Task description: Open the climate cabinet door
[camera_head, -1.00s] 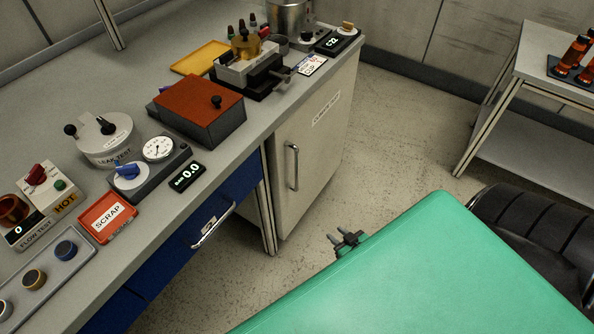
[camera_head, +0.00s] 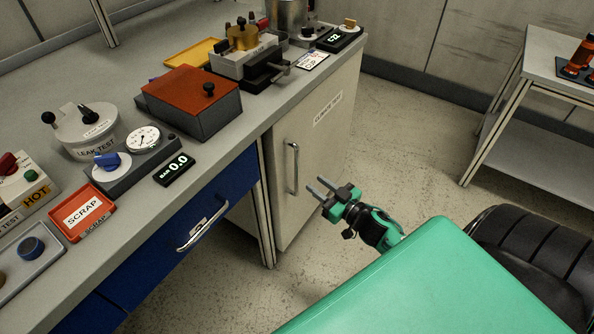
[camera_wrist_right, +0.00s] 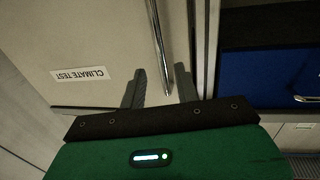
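The climate cabinet door (camera_head: 321,134) is a cream panel under the bench, labelled "CLIMATE TEST", and it looks shut. Its vertical metal bar handle (camera_head: 292,168) is on the left side of the door. My right gripper (camera_head: 318,187) is open and empty, a little right of the handle's lower end and apart from it in the head view. In the right wrist view the two fingers (camera_wrist_right: 162,88) are spread, with the handle (camera_wrist_right: 158,45) running down between them, nearer the right finger. Contact cannot be told. My left gripper is not in view.
A blue drawer (camera_head: 200,215) with a bar handle is left of the cabinet. The bench top holds a red-lidded box (camera_head: 190,95) and several test devices. A shelf table (camera_head: 545,80) stands at the right.

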